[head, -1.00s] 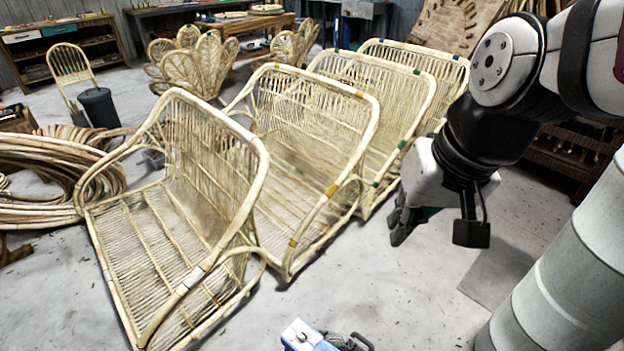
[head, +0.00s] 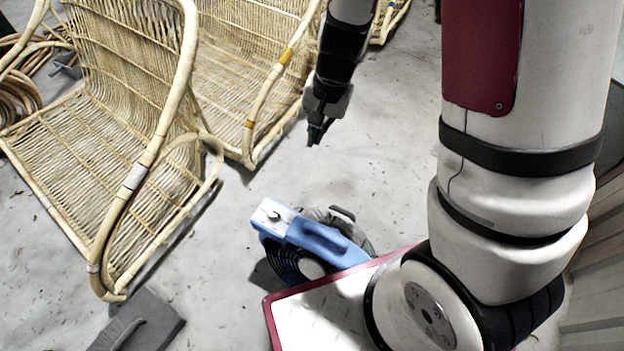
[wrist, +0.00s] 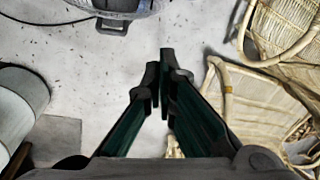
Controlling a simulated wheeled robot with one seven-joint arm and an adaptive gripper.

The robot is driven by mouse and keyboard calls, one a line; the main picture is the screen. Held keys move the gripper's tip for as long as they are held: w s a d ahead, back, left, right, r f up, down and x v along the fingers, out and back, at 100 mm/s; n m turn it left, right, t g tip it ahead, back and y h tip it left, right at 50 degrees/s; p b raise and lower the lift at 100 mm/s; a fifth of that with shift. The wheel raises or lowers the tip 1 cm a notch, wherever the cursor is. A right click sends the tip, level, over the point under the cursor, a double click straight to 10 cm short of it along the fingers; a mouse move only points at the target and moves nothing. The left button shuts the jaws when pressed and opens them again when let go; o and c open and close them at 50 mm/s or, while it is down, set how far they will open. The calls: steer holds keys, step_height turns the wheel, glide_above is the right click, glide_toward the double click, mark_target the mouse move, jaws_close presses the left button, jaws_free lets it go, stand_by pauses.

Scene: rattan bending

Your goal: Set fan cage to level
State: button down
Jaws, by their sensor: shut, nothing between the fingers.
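A blue floor fan (head: 312,240) stands on the concrete floor in the head view, close to the front edge of my base. It has a white control panel with a dark knob on top and a round dark cage (head: 288,262) facing down and left; the cage's exact tilt is hard to tell. Part of a grey fan housing with a dark handle also shows at the top of the wrist view (wrist: 112,10). My gripper (head: 316,134) is above the floor, behind and apart from the fan. Its fingers are together and empty in the wrist view (wrist: 160,75).
A rattan chair (head: 120,130) stands left of the fan, with another rattan chair (head: 240,60) behind it. A dark grey flat case (head: 135,325) lies at the lower left. Bare floor (head: 390,150) surrounds the fan's far side.

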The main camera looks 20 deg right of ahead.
steer(key=d+f+m+b, duration=0.1)
steer(key=f+b, duration=0.2)
steer(key=f, duration=0.6)
steer(key=d+f+m+g+h+b, duration=0.1)
steer(key=d+f+b, duration=0.1)
steer(key=f, duration=0.7)
steer(key=shift+d+h+b, duration=0.15)
steer(key=shift+h+b, duration=0.15)
steer(key=shift+b, duration=0.15)
step_height(320, 180, down, 11)
steer(key=b, duration=0.6)
steer(key=shift+s+a+r+b, duration=0.25)
steer(key=shift+s+a+r, duration=0.4)
steer(key=shift+a, duration=0.1)
steer(key=shift+s+a+r+b, duration=0.25)
steer(key=shift+s+a+r, duration=0.25)
steer(key=shift+s+a, duration=0.15)
steer(key=shift+w+a, duration=0.1)
